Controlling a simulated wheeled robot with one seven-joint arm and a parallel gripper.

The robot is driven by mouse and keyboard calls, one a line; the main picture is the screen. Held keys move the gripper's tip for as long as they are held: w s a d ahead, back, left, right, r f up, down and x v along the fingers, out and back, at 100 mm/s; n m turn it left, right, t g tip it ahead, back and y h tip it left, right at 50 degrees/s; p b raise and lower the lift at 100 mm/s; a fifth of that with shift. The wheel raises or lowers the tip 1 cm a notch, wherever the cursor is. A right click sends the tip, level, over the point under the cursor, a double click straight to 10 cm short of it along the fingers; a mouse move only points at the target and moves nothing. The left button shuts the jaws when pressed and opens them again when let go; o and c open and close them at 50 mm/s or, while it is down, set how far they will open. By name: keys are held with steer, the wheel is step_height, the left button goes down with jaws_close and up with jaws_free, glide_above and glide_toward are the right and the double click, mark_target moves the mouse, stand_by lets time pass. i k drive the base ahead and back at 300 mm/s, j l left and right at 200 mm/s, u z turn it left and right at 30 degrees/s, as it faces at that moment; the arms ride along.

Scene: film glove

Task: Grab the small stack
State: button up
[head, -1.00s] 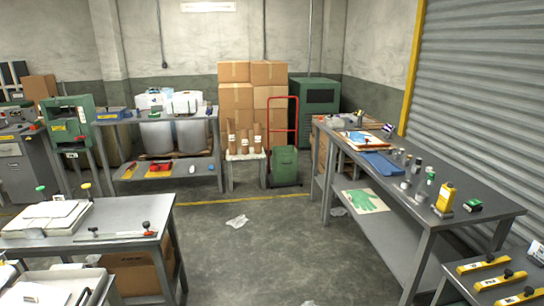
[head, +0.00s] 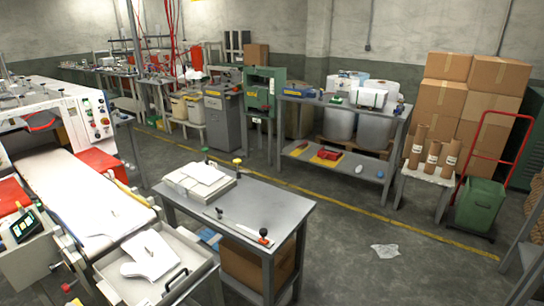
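A stack of white sheets or flat pads (head: 200,180) lies on the left end of a grey metal table (head: 262,208). Some top pieces sit askew. A white glove-shaped pile (head: 150,257) lies in a shallow grey tray (head: 120,290) at the end of the machine, front left. I cannot tell which of these is the small stack. My gripper is not in view.
A white machine with a conveyor belt (head: 80,195) fills the left side. A cardboard box (head: 255,265) sits under the grey table. A green bin cart (head: 480,205) and stacked cartons (head: 470,100) stand at right. Floor right of the table is mostly clear, with crumpled paper (head: 385,251).

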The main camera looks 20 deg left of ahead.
mark_target(154, 258)
steer(key=i+u, duration=0.2)
steer(key=u, duration=0.3)
steer(key=i+u, duration=0.15)
steer(key=u, duration=0.3)
steer(key=i+l+u, duration=0.1)
steer(key=u, duration=0.4)
steer(key=i+l+u, duration=0.2)
steer(key=u, duration=0.3)
steer(key=i+u, duration=0.2)
steer(key=u, duration=0.25)
steer(key=i+l+u, duration=0.1)
steer(key=u, duration=0.3)
steer(key=i+l+u, duration=0.2)
steer(key=u, duration=0.25)
steer(key=i+l+u, duration=0.2)
steer(key=u, duration=0.2)
steer(key=i+l+u, duration=0.15)
steer(key=l+u, duration=0.15)
steer(key=u, duration=0.15)
steer(key=i+l+u, duration=0.15)
steer(key=k+l, duration=0.05)
